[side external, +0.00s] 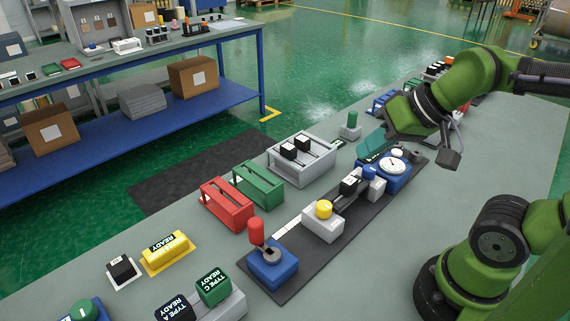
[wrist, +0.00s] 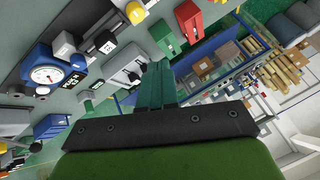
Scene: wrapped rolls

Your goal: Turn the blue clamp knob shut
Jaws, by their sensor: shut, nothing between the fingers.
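A small blue knob (side external: 369,173) sits by a pale grey clamp block (side external: 378,188) on the dark base strip, beside a black block (side external: 350,184). In the wrist view the blue knob (wrist: 63,44) is at the upper left, close to the gauge. My gripper (side external: 366,153) hangs tilted behind the knob and the gauge, apart from the knob as far as I can see. In the wrist view its green fingers (wrist: 154,70) are together and hold nothing.
A blue-bodied dial gauge (side external: 393,164) stands right of the knob. A white block with a yellow button (side external: 323,210) and a blue base with a red-handled lever (side external: 271,265) share the strip. A grey tray (side external: 301,160) and green and red holders lie to the left.

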